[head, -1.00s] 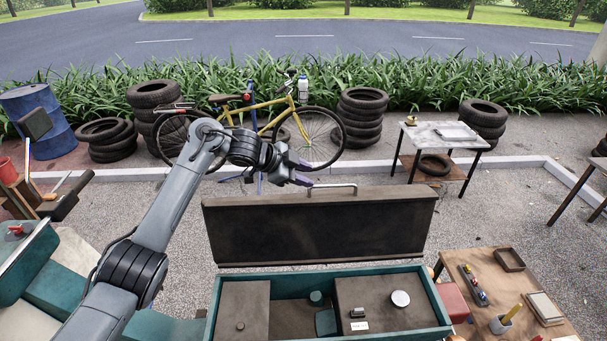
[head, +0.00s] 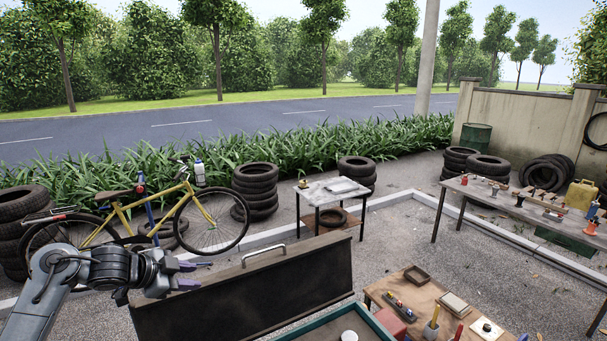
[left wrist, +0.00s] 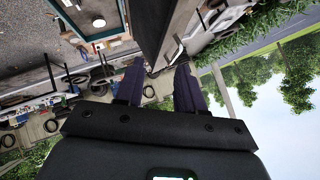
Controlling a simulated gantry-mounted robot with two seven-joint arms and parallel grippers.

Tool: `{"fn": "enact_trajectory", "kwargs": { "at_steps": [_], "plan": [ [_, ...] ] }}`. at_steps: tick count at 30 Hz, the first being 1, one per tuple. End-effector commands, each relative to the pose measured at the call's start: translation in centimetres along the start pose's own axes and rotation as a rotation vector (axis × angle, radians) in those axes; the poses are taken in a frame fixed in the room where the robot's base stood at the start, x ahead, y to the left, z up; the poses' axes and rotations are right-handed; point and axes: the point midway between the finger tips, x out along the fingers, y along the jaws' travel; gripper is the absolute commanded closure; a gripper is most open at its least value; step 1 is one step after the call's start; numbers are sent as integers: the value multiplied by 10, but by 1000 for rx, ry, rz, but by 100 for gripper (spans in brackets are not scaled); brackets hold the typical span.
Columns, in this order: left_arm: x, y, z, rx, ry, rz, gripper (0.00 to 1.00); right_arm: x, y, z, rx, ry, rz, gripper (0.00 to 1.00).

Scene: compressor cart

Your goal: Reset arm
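My left gripper (head: 190,275) shows at the lower left of the head view, above and beside the raised dark lid (head: 250,292) of the compressor cart. Its two purple fingers are apart with nothing between them. In the left wrist view the fingers (left wrist: 158,88) are also spread and empty, and the dark lid edge (left wrist: 150,25) runs beyond them. The lid has a metal handle (head: 262,256) on its top edge, a little right of the gripper and apart from it. The teal cart box (head: 345,322) shows only a corner. My right gripper is not in view.
A wooden table (head: 400,283) with small tools and trays stands right of the cart. A yellow bicycle (head: 125,218) and tyre stacks (head: 255,190) stand behind. A small grey table (head: 328,190) and a long workbench (head: 510,205) are farther right. Open gravel lies between them.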

Motion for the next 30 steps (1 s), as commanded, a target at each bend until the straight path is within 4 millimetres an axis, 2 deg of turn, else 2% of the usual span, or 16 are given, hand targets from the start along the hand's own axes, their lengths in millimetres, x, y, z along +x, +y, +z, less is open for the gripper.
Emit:
{"fn": "enact_trajectory", "kwargs": {
  "at_steps": [1,11,14,19,22,25,30],
  "plan": [
    [14,13,4,3,-14,6,62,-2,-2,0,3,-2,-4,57],
    [61,62,23,-4,-84,-53,62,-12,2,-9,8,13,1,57],
    [76,86,29,-16,-109,-73,62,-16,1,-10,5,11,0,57],
    [94,151,44,-79,-167,-118,62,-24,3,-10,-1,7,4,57],
    [94,196,54,-147,-209,-144,62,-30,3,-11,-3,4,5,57],
    [83,241,65,-232,-257,-164,62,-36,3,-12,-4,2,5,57],
    [44,317,84,-414,-352,-177,62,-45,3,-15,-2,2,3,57]
  ]
}}
